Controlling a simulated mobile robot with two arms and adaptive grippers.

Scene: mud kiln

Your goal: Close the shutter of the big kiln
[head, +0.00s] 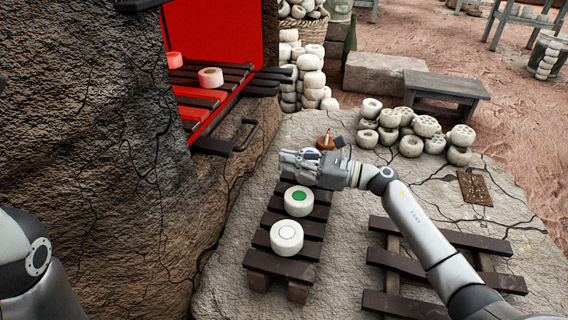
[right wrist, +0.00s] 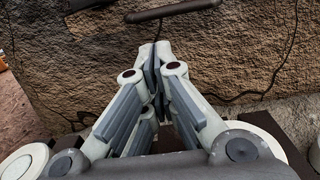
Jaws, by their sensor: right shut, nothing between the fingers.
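The big kiln (head: 100,120) is a cracked, mud-brown mass at the left of the head view. Its mouth (head: 225,35) is open and shows a bright red inside. A dark bar handle (head: 245,134) juts out at the lower right of the mouth; a dark bar also shows at the top of the right wrist view (right wrist: 172,11). I cannot make out the shutter panel clearly. My right gripper (head: 284,158) is shut and empty, to the right of the handle and apart from it; its fingers (right wrist: 155,55) point toward the kiln wall. My left gripper is out of view.
Pink rings (head: 210,77) rest on dark slats in the mouth. A slatted rack (head: 255,258) below my right gripper holds white discs (head: 286,237). An orange-brown pot (head: 326,141) stands behind the gripper. Pale pieces (head: 410,146) and an empty pallet (head: 400,262) lie right.

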